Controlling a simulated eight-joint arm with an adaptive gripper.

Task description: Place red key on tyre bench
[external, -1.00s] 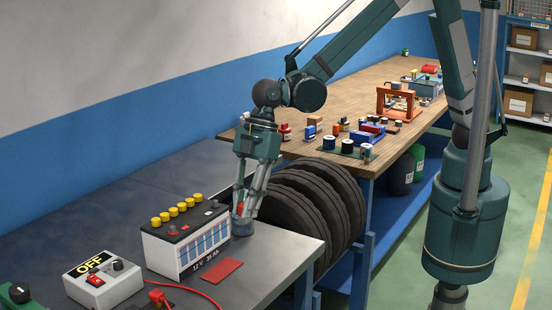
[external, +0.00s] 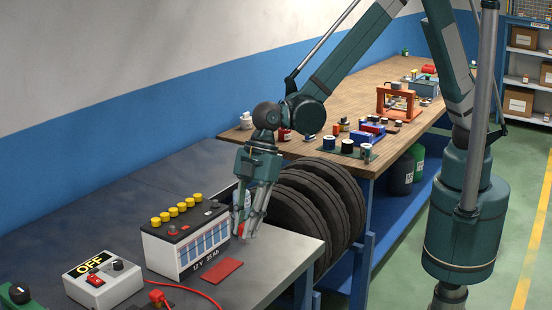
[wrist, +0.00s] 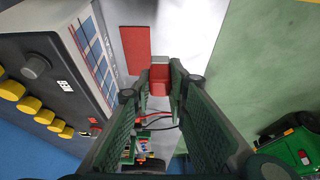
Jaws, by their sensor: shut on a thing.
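My gripper (external: 246,229) is shut on a small red piece, which I take to be the red key (wrist: 159,80); it shows between the fingertips in the wrist view. In the external view only a bit of red shows between the fingers. The gripper points down, low over the near end of the grey metal bench (external: 283,255), right of the battery. The black tyres (external: 325,195) stand upright just beyond this bench end. I cannot tell whether the key touches the bench top.
A white battery (external: 186,246) with yellow caps stands close left of my gripper. A flat red rectangle (external: 222,271) lies in front of it. A grey OFF switch box (external: 104,282) and red cable are further left. A wooden bench (external: 370,85) behind carries several small items.

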